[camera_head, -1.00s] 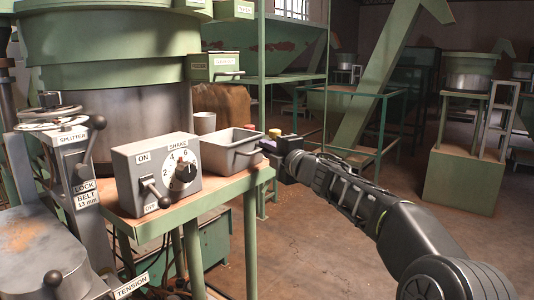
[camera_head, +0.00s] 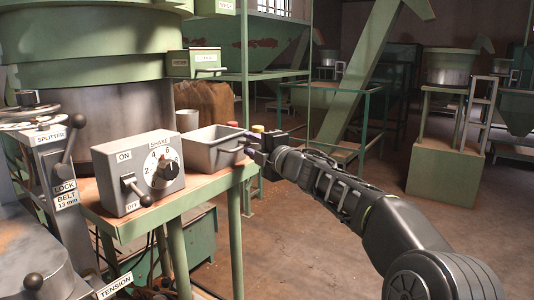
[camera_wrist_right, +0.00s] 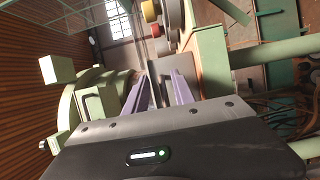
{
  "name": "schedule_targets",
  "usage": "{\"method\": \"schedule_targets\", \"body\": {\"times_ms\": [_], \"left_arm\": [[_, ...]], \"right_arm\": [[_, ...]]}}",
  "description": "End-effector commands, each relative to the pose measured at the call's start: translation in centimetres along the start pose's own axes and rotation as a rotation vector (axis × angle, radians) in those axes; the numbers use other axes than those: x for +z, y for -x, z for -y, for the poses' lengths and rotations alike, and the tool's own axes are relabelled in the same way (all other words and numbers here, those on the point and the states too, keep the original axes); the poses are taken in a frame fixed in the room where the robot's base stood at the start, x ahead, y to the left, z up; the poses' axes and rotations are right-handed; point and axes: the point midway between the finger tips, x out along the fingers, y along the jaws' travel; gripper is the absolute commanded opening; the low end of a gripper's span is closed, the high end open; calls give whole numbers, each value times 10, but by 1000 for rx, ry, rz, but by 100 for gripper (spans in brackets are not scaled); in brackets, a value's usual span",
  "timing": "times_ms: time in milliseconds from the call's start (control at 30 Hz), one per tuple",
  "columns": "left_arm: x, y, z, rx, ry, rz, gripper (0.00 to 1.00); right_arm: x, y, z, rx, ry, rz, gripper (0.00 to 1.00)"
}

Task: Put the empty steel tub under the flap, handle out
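The steel tub (camera_head: 212,154) sits upright on the green table (camera_head: 190,200), right of the grey switch box. Its handle sticks out to the right. My right gripper (camera_head: 245,142) is level with the tub's right end, at the handle, with purple fingers. In the right wrist view the fingers (camera_wrist_right: 160,88) are apart, with a grey surface, probably the tub, between and beyond them. Whether they touch the handle cannot be told. Small green boxes with labels (camera_head: 193,62) hang on the big hopper; which part is the flap is unclear. My left gripper is not in view.
The grey switch box (camera_head: 140,174) stands left of the tub. A light cup (camera_head: 187,120) stands behind it. Red and yellow knobs (camera_head: 257,130) are just behind my right gripper. A brown sack (camera_head: 207,102) is behind the table.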

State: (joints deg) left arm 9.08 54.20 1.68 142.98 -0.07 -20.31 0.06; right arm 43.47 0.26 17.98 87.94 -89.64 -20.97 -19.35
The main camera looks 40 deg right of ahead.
Motion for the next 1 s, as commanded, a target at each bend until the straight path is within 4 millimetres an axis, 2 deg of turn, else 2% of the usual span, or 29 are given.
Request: {"method": "schedule_targets", "body": {"times_ms": [400,500,700,1000], "left_arm": [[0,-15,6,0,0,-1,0],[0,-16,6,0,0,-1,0],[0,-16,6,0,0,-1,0],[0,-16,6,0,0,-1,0]], "right_arm": [[0,82,0,3,2,1,31],[0,97,0,2,1,0,31],[0,110,1,1,0,-1,31],[0,110,0,1,0,-1,31]]}}
